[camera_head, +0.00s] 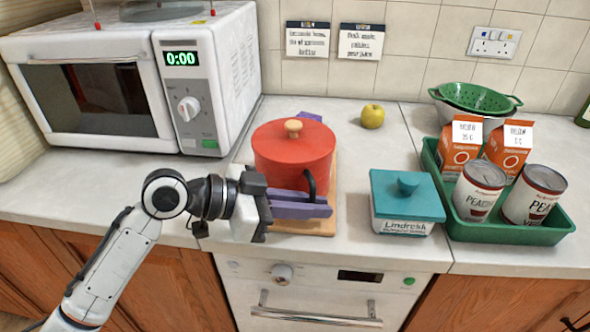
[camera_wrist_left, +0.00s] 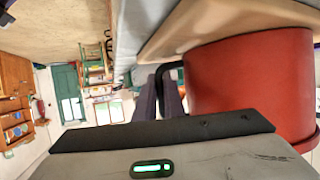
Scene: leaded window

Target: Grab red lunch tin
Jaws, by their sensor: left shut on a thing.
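The red lunch tin (camera_head: 292,158) is a round red pot-like container with a red lid and a pale wooden knob. It stands upright on a wooden board (camera_head: 305,228) on the counter, right of the microwave. My left gripper (camera_head: 308,203) is at its near side, its purple fingers shut on the tin's black side handle. The left wrist view shows the tin's red wall (camera_wrist_left: 250,85) close on the right, with the dark handle reaching between the fingers (camera_wrist_left: 160,95). Part of the grip is hidden. My right gripper is not in view.
A microwave (camera_head: 187,75) stands left. A teal lidded box (camera_head: 407,200) is right of the tin. A green tray (camera_head: 505,234) holds cans and orange cartons. A yellow apple (camera_head: 372,116) lies behind. A purple item (camera_head: 310,117) shows behind the tin. Counter between tin and box is clear.

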